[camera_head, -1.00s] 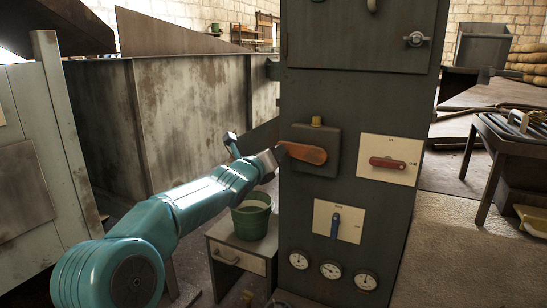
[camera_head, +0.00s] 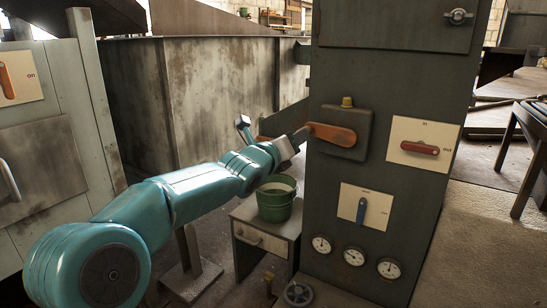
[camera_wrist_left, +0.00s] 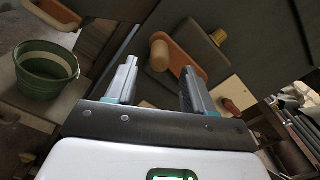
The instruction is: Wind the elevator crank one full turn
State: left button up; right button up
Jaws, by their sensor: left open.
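The crank (camera_head: 333,134) is an orange arm on a dark box with a yellow cap, on the front of a dark metal cabinet (camera_head: 400,85). Its arm points left in the head view. In the left wrist view the crank (camera_wrist_left: 182,60) shows a rounded tan peg at its free end. My left gripper (camera_head: 271,132) is open and empty, just left of the crank's free end. In the left wrist view the peg appears between the two fingers (camera_wrist_left: 158,72), beyond their tips; I cannot tell the exact gap. My right gripper is not in view.
A red in/out lever (camera_head: 420,148), a blue lever (camera_head: 361,211) and several gauges sit on the cabinet. A green bucket (camera_head: 274,203) stands on a small drawer table (camera_head: 262,241) below my left gripper. A pale panel (camera_head: 40,140) stands at the left.

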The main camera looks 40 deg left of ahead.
pick_arm(q)
jog(key=v, duration=1)
jog(key=shift+s, duration=0.35)
